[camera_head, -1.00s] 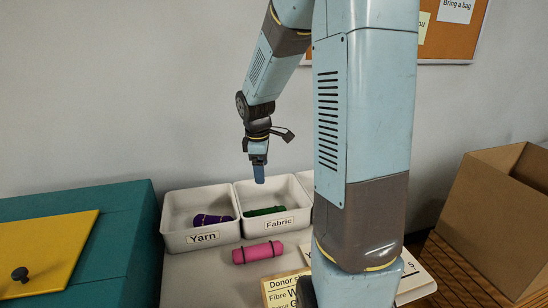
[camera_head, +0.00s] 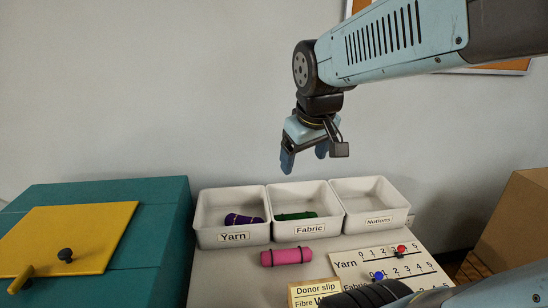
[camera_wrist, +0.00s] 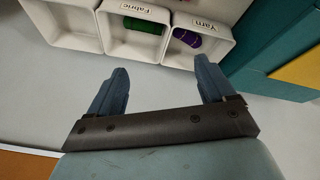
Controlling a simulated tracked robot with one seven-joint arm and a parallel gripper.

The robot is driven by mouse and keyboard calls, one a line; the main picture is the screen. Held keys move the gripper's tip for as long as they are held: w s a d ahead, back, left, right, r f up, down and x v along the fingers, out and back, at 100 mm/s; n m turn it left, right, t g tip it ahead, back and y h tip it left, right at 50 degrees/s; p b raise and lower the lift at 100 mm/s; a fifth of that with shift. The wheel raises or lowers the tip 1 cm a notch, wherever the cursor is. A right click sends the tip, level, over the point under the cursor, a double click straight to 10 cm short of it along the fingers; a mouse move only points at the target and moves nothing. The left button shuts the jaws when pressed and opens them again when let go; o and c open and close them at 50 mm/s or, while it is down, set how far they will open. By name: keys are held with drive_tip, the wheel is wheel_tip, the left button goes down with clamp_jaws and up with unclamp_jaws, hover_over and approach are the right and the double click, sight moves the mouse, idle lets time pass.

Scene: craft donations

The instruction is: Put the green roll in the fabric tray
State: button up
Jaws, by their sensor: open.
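The green roll (camera_head: 296,216) lies in the white fabric tray (camera_head: 310,231), the middle of three labelled trays. In the wrist view the green roll (camera_wrist: 143,26) also lies inside the fabric tray (camera_wrist: 130,47), near its label. My gripper (camera_head: 303,166) is open and empty, raised above and behind the trays near the wall. Its two fingers point down in the head view. In the wrist view the gripper (camera_wrist: 165,85) shows a clear gap between its fingers, with nothing in it.
A purple roll (camera_head: 243,219) lies in the yarn tray (camera_head: 232,238). The notions tray (camera_head: 370,209) looks empty. A pink roll (camera_head: 286,257) lies on the table before the trays. A donor slip (camera_head: 316,291), a scale board (camera_head: 385,266), a teal box (camera_head: 160,225) and a cardboard box (camera_head: 515,225) stand around.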

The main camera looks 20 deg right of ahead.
drive_tip(key=s, duration=0.1)
drive_tip(key=s+m, duration=0.1)
drive_tip(key=s, duration=0.1)
drive_tip(key=s+a+r+m, duration=0.1)
drive_tip(key=s, duration=0.1)
drive_tip(key=shift+s+r+t+y, duration=0.1)
drive_tip(key=shift+t+y, duration=0.3)
drive_tip(key=shift+d, duration=0.15)
